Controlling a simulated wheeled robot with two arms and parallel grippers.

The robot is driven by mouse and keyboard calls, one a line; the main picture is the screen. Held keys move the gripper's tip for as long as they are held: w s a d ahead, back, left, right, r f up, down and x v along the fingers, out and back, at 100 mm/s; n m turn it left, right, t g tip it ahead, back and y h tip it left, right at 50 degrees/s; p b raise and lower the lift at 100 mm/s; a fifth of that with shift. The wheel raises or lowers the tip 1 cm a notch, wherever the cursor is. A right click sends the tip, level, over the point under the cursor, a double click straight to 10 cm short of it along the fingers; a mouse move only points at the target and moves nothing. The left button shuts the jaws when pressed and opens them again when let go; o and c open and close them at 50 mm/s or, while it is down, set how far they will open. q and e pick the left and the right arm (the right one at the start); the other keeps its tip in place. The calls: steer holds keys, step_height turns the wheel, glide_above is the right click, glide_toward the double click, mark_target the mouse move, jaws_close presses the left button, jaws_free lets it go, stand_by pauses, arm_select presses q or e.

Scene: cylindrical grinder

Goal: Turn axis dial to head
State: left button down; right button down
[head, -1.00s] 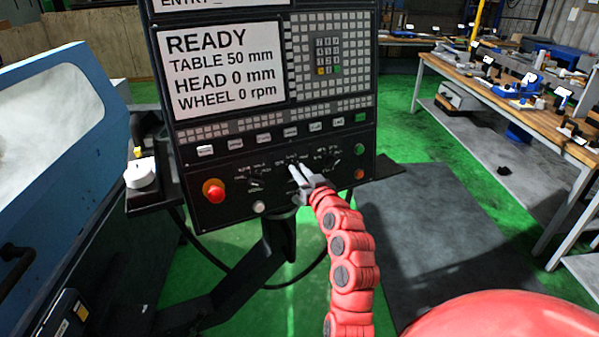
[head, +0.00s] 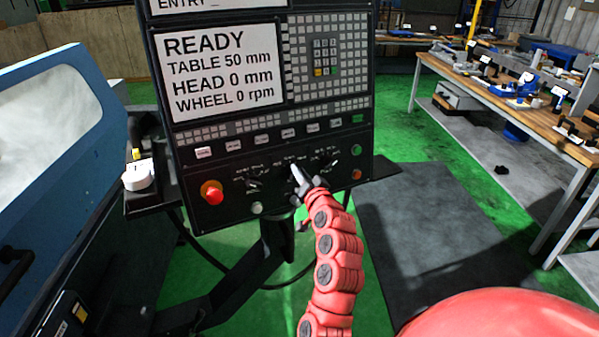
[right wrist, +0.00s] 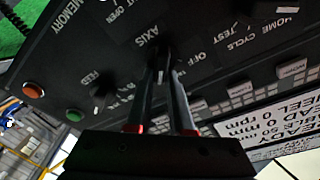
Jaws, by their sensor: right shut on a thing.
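The axis dial (right wrist: 162,56) is a small black knob on the dark control panel, under the upside-down word AXIS in the right wrist view. My right gripper (right wrist: 163,72) is shut on it, with one finger on each side. In the head view my right gripper (head: 297,174) reaches the lower middle of the panel (head: 190,170) and covers the dial. The fingers hide most of the knob, so I cannot tell which mark it points to. The word OFF shows beside it. My left gripper is not in view.
Another dial (head: 254,184) sits left of my gripper, and the feed dial (head: 329,163) sits close on its right. A red stop button (head: 212,192) is at the panel's lower left. The screen (head: 222,72) reads READY, head 0 mm. A workbench (head: 500,95) stands at right.

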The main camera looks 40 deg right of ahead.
stand_by(0.3)
steer(key=c, duration=0.8)
jaws_free()
steer(key=shift+s, duration=0.1)
